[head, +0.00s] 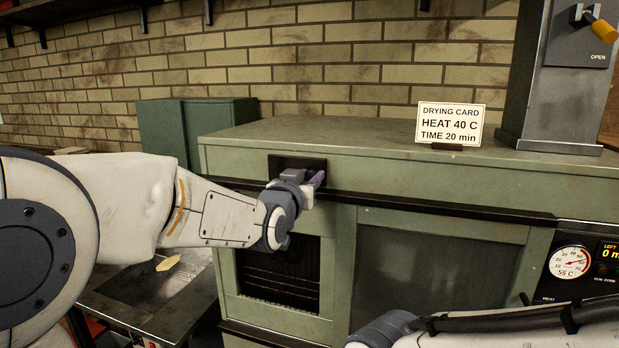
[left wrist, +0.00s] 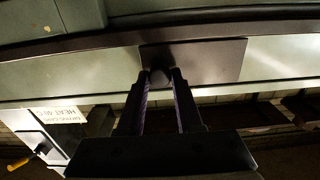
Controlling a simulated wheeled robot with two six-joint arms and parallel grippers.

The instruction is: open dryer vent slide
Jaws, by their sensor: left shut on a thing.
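The dryer (head: 440,185) is a green metal cabinet in the middle and right of the head view. A dark vent slide plate (head: 285,163) is set in its upper front, left of the middle; it also shows in the left wrist view (left wrist: 210,60). A small dark knob (left wrist: 159,76) stands out from the plate. My left gripper (head: 314,183) is at the plate, with its fingers on both sides of the knob, shut on it. In the head view the fingers hide the knob. My right arm shows at the bottom right, but its gripper cannot be seen.
A drying card (head: 450,124) reading HEAT 40 C, TIME 20 min stands on the dryer top. A grey column with a yellow-tipped lever (head: 600,30) marked OPEN is at the right. A dial (head: 569,262) reads about 55 C. A dark metal table (head: 150,295) is at lower left.

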